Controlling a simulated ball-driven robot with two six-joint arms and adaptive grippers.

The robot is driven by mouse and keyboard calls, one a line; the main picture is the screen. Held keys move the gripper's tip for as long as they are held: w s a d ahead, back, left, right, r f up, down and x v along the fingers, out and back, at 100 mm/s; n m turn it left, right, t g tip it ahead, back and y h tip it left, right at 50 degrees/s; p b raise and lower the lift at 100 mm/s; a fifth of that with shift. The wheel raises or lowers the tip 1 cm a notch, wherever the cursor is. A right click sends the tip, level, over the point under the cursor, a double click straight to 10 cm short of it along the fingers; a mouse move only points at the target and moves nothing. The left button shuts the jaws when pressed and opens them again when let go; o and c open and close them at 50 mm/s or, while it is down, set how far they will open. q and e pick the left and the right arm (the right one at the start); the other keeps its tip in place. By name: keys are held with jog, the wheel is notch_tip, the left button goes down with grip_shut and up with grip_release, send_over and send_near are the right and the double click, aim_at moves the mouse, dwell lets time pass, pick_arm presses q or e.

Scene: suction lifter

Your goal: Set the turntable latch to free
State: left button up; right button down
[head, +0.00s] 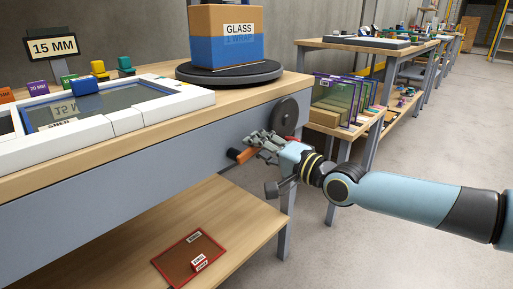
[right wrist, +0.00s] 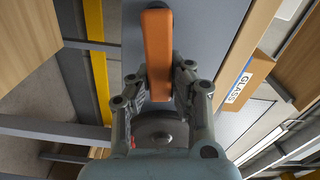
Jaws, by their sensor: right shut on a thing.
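The turntable (head: 262,75) is a dark round plate on the bench top with a box on it. On the grey front panel of the bench, below the turntable, an orange latch handle (head: 240,156) sticks out. My right gripper (head: 258,146) is shut on this handle. In the right wrist view the orange handle (right wrist: 157,45) lies between the two fingers of my right gripper (right wrist: 162,78). The fingers partly cover the handle's inner end in the head view. My left gripper is in neither view.
A box (head: 222,22) marked GLASS stands on the turntable. A dark round disc (head: 285,117) sits on the panel just above my right gripper. A white-framed tray (head: 170,96) lies on the bench. A red-edged tray (head: 172,262) lies on the lower shelf. The floor to the right is clear.

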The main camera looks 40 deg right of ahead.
jog(key=shift+s+f+m, duration=0.1)
jog(key=shift+f+m, duration=0.2)
jog(key=shift+f, duration=0.1)
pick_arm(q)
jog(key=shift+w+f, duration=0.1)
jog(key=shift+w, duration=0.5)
pick_arm(e)
jog(key=c, duration=1.2)
grip_release()
jog(key=shift+r, duration=0.1)
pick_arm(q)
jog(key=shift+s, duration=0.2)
pick_arm(e)
jog(key=shift+o, duration=0.2)
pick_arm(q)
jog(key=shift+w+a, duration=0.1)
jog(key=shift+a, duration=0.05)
pick_arm(e)
jog(key=shift+r, duration=0.1)
jog(key=s+d, duration=0.1)
jog(key=s, duration=1.1)
